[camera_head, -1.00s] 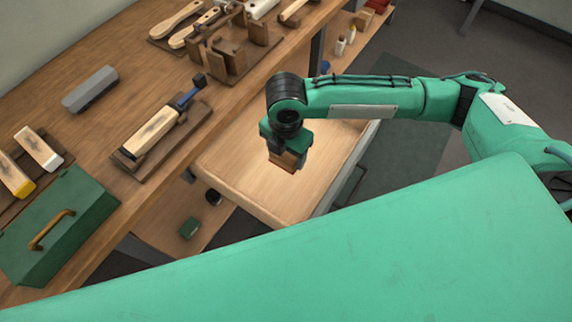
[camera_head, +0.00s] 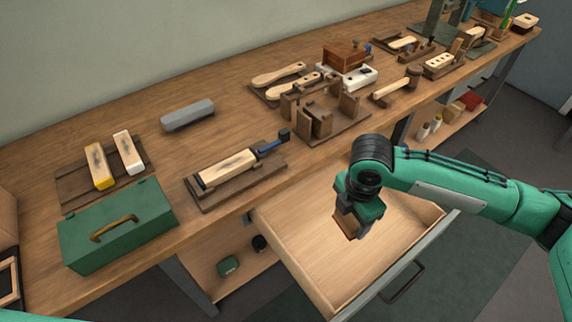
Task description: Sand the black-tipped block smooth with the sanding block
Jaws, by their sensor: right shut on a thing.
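The black-tipped block (camera_head: 228,168) lies in a dark wooden holder (camera_head: 216,201) on the bench. It is pale wood with rough dark marks on top and a dark left end. A blue lever with a black knob (camera_head: 284,134) is at the holder's right end. My right gripper (camera_head: 351,217) points down over the open drawer, to the right of and nearer than the holder. It is shut on a small brown block, which looks like the sanding block (camera_head: 346,226); the fingers hide most of it. My left gripper is out of view.
The pulled-out drawer (camera_head: 318,261) looks empty. A green toolbox (camera_head: 117,226), a tray with yellow-tipped and white-tipped blocks (camera_head: 99,166), and a grey bar (camera_head: 188,115) stand at left.

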